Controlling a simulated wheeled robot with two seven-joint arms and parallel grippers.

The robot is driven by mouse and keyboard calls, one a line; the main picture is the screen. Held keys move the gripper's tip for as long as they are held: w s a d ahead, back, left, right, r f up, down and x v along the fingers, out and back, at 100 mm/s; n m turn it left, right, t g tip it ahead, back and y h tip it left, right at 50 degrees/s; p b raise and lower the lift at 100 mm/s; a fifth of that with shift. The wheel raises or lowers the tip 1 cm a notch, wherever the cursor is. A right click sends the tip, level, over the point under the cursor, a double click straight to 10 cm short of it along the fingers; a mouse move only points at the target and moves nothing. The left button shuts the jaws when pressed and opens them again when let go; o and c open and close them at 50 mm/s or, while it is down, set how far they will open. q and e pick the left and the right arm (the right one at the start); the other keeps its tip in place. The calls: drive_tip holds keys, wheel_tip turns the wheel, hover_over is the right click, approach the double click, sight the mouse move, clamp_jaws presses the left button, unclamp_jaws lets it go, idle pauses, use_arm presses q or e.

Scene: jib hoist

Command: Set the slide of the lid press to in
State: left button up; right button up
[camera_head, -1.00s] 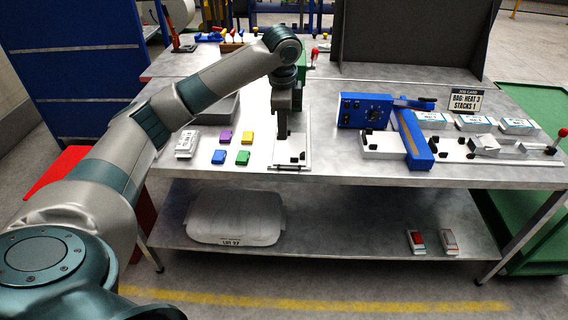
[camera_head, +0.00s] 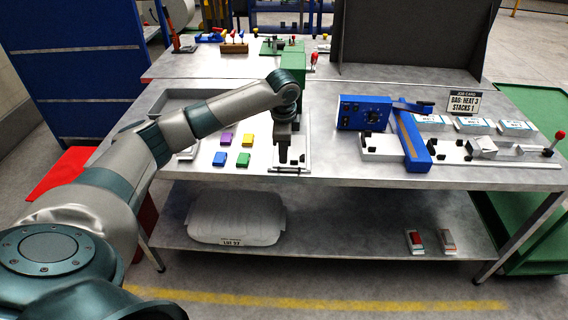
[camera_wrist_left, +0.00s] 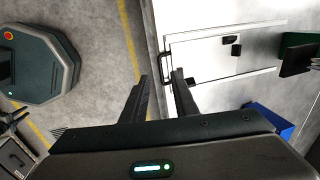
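The lid press (camera_head: 294,64) is the green machine behind my left arm, with a red-knobbed lever; my arm hides part of it. Its slide (camera_head: 301,150) looks like a pale plate between rails, reaching to the table's front edge. In the left wrist view the slide plate (camera_wrist_left: 200,60) shows a small black handle (camera_wrist_left: 165,57) at its edge. My left gripper (camera_head: 284,160) points down over the front part of the slide. In the left wrist view its two fingers (camera_wrist_left: 162,90) are apart and empty, with the handle beyond their tips.
Coloured blocks (camera_head: 228,148) lie left of the slide. A grey tray (camera_head: 180,101) is behind my forearm. A blue sealer (camera_head: 365,112) with a blue arm (camera_head: 414,145) stands to the right. A lower shelf (camera_head: 340,225) holds a white bag. Bare table lies between slide and sealer.

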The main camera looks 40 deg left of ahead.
sight(284, 171)
use_arm(q)
drive_tip(key=f, duration=0.2)
drive_tip(key=w+f+p, duration=0.1)
drive_tip(key=f, duration=0.5)
drive_tip(key=shift+w+a+p, duration=0.2)
drive_tip(key=shift+a+p, duration=0.2)
clamp_jaws()
idle(1.0)
